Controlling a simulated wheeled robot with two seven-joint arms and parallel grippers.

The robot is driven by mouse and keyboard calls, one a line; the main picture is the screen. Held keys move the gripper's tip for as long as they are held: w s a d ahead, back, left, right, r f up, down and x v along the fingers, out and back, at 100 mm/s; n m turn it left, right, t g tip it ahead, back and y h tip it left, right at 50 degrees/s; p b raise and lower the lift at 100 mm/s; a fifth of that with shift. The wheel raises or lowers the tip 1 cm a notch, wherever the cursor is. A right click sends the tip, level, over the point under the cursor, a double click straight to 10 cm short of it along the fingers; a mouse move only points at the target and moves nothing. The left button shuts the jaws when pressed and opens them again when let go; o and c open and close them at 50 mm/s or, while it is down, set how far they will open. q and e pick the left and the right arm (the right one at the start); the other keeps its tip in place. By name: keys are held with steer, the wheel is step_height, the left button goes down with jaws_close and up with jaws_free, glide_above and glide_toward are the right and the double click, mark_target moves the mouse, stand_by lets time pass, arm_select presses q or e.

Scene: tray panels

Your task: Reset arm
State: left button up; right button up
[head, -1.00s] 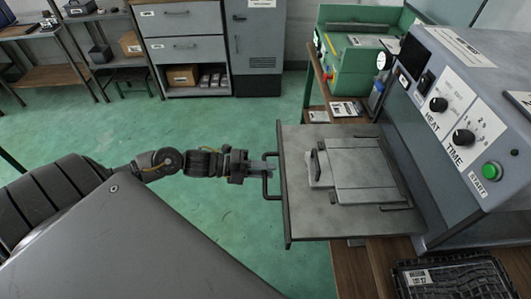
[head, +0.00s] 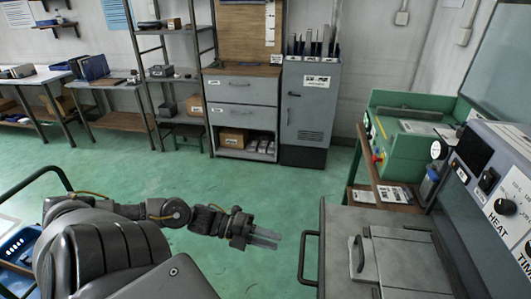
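My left gripper (head: 267,238) is at the lower middle of the head view, off the floor and pointing right. Its two fingers show with a gap between them, and nothing is held. It is to the left of the black handle (head: 303,258) of the grey tray panel (head: 336,225) and apart from it. The panel sticks out from the machine (head: 500,190) marked HEAT and TIME. A smaller grey plate with a handle (head: 358,253) lies on the panel. My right gripper is not in view.
A green machine (head: 405,150) stands on a wooden bench at the right. Grey drawers (head: 243,90) and a grey cabinet (head: 307,110) stand at the back. A cart with a blue bin (head: 20,243) is at the left. The green floor (head: 200,180) in the middle is clear.

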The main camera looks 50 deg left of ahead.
arm_select(q)
steer(key=shift+s+a+r, duration=0.15)
steer(key=shift+s+a, duration=0.2)
steer(key=shift+a, duration=0.2)
